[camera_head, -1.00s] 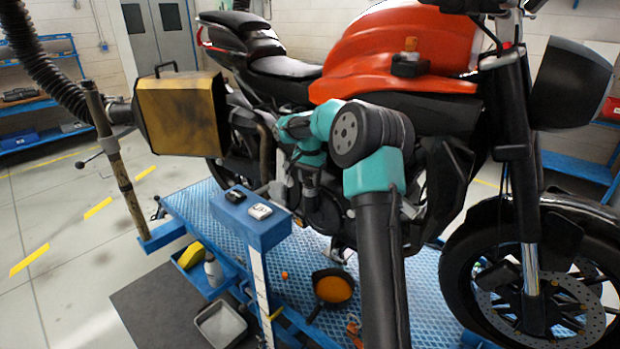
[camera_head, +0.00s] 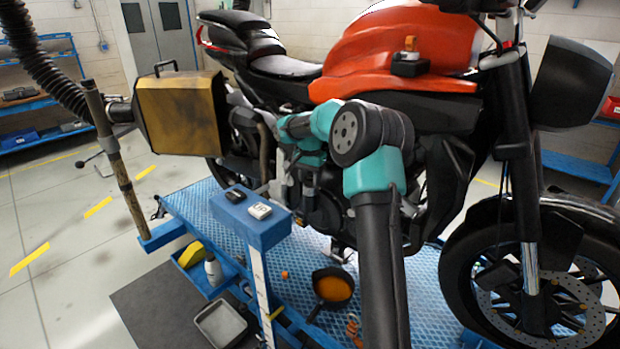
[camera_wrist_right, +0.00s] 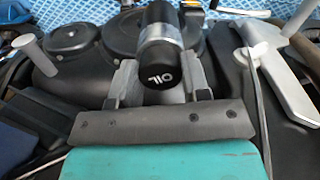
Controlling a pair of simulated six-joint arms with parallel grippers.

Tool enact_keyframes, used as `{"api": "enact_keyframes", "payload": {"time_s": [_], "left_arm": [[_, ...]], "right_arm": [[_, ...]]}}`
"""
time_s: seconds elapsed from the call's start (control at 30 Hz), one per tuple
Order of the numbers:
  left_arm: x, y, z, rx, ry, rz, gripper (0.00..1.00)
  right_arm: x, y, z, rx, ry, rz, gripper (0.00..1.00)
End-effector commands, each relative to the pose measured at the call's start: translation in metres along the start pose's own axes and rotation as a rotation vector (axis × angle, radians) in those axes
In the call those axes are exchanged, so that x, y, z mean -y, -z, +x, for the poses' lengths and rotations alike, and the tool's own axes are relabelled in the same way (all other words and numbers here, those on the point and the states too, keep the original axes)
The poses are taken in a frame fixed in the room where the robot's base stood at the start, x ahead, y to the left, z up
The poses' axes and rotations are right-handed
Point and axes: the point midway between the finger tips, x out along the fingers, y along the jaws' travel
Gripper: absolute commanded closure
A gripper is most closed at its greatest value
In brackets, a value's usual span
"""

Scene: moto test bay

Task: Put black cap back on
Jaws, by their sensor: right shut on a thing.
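The black cap (camera_wrist_right: 157,66), marked "OIL" on its end, shows in the right wrist view between my right gripper's fingers (camera_wrist_right: 158,84). A silver band and another black section lie beyond the marked end. My right gripper is shut on the cap, against the dark engine side. In the head view my right gripper (camera_head: 309,186) is small, in front of the motorcycle's engine. The cap cannot be made out there. Whether it touches an opening is hidden. My left gripper is not in view.
The orange motorcycle (camera_head: 385,55) stands on a blue lift (camera_head: 400,290). A pan with orange liquid (camera_head: 333,288) and a grey tray (camera_head: 221,325) are low down.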

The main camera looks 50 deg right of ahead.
Motion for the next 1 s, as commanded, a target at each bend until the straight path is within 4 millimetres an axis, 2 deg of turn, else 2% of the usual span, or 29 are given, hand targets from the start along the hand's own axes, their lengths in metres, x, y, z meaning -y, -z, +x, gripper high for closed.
{"api": "enact_keyframes", "payload": {"time_s": [0.67, 0.7, 1.0], "left_arm": [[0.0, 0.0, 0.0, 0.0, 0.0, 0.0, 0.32], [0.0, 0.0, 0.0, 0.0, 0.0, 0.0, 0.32], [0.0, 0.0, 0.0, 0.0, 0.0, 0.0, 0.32]], "right_arm": [[0.0, 0.0, 0.002, 0.0, 0.0, 0.0, 0.78], [0.0, 0.0, 0.0021, 0.0, 0.0, 0.0, 0.55], [0.0, 0.0, 0.002, 0.0, 0.0, 0.0, 0.27]]}}
